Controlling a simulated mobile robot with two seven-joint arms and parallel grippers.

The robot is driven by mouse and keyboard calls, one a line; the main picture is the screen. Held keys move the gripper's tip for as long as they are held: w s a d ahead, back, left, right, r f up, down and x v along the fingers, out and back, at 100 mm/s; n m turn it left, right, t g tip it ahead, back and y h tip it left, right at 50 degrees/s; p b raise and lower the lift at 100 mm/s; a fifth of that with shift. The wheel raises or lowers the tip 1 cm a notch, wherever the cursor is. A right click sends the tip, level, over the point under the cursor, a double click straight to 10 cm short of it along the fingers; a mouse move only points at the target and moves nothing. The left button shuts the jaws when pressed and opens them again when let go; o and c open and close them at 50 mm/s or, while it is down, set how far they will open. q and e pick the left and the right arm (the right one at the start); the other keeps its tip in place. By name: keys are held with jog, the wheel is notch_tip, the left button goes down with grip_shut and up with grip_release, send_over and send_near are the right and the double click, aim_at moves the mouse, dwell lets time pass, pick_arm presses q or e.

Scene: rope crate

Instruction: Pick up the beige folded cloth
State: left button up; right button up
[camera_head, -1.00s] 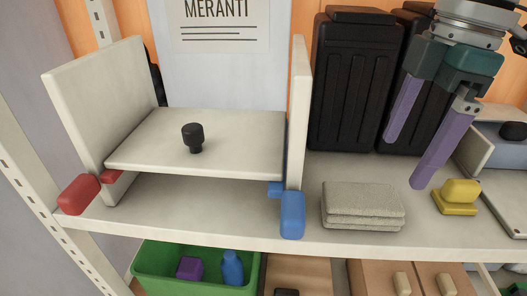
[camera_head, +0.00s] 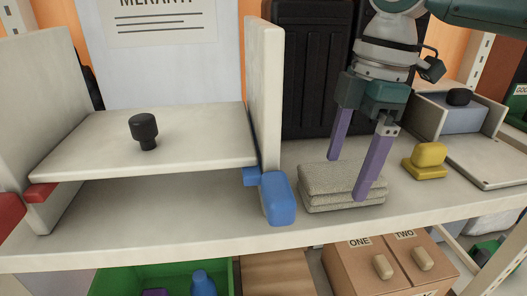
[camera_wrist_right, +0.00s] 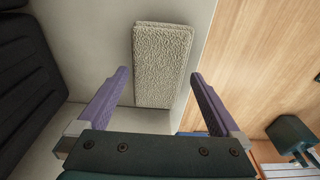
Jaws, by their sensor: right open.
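The beige folded cloth (camera_head: 325,183) lies flat in layers on the shelf, right of the blue-ended upright panel. In the right wrist view the cloth (camera_wrist_right: 161,62) lies just beyond and between the fingers. My right gripper (camera_head: 347,178) is open, its purple fingers pointing down by the cloth. In the head view one finger overlaps the cloth's right front part and the other is behind it. In the right wrist view my right gripper (camera_wrist_right: 160,82) has nothing between its fingertips. I cannot tell whether a finger touches the cloth. My left gripper is not in view.
A yellow block-shaped object (camera_head: 427,158) stands right of the cloth. Black containers (camera_head: 305,75) stand behind. The white panel with a blue end (camera_head: 278,198) is close on the left. The shelf's front edge (camera_head: 300,226) is near. Boxes (camera_head: 372,266) sit below.

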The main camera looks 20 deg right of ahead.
aim_at(345, 173)
jog(key=shift+a+f, duration=0.1)
jog(key=shift+f, duration=0.3)
jog(key=shift+r, duration=0.1)
jog(key=c, duration=1.1)
jog(key=shift+r, duration=0.1)
jog(key=shift+r+p, duration=0.3)
notch_tip(345, 173, up, 9)
jog(key=p, duration=0.3)
jog(key=shift+r+p, duration=0.15)
jog(key=shift+p, duration=0.25)
